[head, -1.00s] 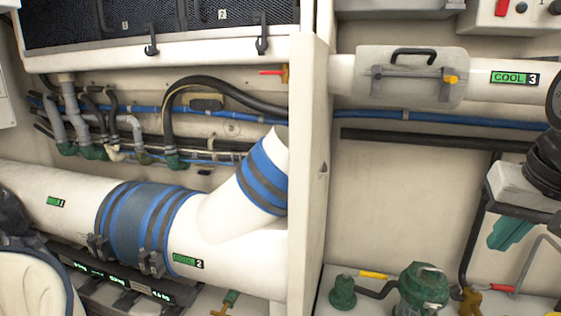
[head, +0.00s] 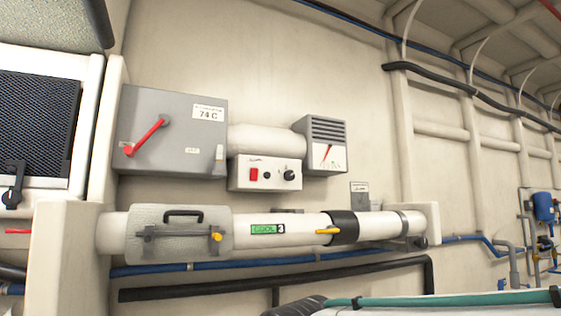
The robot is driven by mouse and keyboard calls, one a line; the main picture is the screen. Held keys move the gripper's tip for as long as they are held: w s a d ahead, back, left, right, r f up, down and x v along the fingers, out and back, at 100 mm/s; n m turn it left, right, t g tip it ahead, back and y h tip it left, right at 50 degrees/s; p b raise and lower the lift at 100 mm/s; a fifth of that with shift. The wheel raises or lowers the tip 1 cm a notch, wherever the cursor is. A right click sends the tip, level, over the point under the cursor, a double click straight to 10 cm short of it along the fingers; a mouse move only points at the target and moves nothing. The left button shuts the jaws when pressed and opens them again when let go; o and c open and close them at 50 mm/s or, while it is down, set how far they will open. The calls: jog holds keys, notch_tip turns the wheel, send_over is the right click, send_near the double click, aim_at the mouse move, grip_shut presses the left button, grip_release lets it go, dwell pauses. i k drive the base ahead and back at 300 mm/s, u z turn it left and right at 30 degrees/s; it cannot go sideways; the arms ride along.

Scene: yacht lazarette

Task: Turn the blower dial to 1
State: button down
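A small white control box (head: 264,174) is mounted on the wall in the head view, below a rounded white duct. It carries a red rocker switch (head: 254,175) on its left and a round black dial (head: 290,174) on its right. The marks around the dial and the direction it points are too small to read. My gripper is not in view.
A grey box (head: 172,130) with a red lever and a "74 C" label is left of the duct. A grey vented unit (head: 325,145) with a red needle is at its right. Below runs a white pipe (head: 295,229) marked "COOL 3", with a yellow lever (head: 328,231).

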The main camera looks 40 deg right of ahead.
aim_at(289, 174)
jog(key=k, duration=0.6)
jog(key=z, duration=1.15)
jog(key=i, duration=0.45)
jog(key=u, duration=0.05)
